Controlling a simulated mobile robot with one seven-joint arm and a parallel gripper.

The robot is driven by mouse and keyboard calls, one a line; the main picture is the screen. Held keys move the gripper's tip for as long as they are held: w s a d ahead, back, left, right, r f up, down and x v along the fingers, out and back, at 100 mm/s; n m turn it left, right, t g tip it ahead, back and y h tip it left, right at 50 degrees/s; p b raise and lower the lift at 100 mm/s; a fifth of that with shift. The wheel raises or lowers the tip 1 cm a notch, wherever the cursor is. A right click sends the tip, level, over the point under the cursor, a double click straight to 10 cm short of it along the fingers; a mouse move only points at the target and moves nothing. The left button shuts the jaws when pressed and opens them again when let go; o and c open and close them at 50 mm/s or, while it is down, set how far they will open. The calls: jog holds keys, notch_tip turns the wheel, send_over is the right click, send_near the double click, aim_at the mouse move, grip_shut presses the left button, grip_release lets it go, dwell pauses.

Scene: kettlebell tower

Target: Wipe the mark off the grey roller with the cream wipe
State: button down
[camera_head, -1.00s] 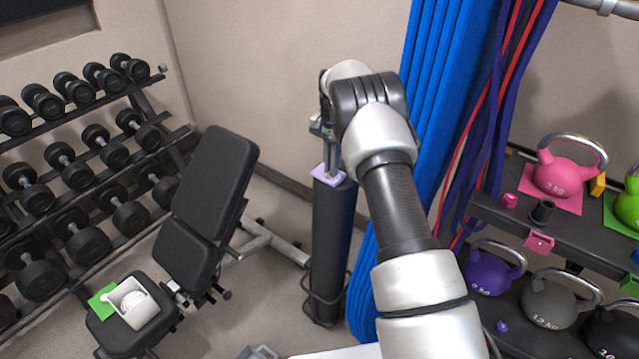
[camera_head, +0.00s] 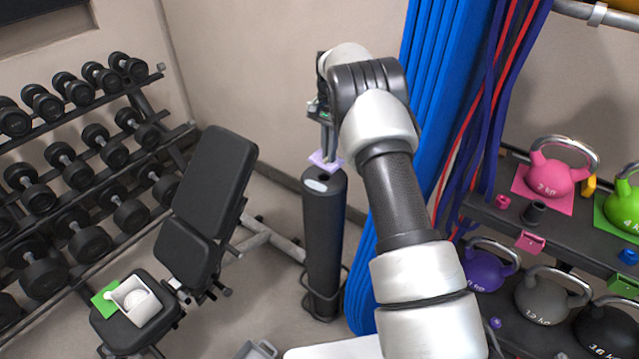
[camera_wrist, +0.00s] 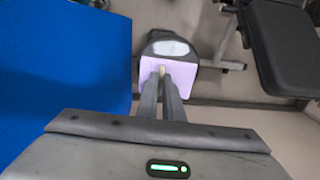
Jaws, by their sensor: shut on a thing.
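The grey roller (camera_head: 324,240) stands upright on the floor, dark and tall. A pale oval mark (camera_head: 322,184) shows on its top; the wrist view also shows it (camera_wrist: 170,47). My gripper (camera_head: 326,148) is above the roller, pointing down, its fingers shut on a thin square wipe (camera_head: 318,162). The wipe looks lilac rather than cream, with a small cream bit between the fingertips in the wrist view (camera_wrist: 180,77). In the head view the wipe appears just above the roller's top, apart from it. In the wrist view it covers part of the top.
Dumbbell racks fill the left. A kettlebell shelf (camera_head: 590,238) is at right.

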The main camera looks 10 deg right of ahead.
dwell(0.6)
jog(key=n+b, duration=0.1)
jog(key=n, duration=0.3)
jog(key=shift+s+f, duration=0.1)
jog(key=shift+s, duration=0.05)
jog(key=n, duration=0.4)
jog(key=n+b, duration=0.1)
jog(key=shift+s+a+n, duration=0.15)
jog(key=shift+s+n, duration=0.1)
jog(key=shift+n, duration=0.15)
jog(key=n, duration=0.3)
jog(key=n+b, duration=0.1)
jog(key=n, duration=0.1)
jog(key=shift+s+a, duration=0.1)
jog(key=shift+s, duration=0.15)
jog(key=n, duration=0.4)
jog(key=shift+s+a, duration=0.1)
jog(key=shift+s, duration=0.05)
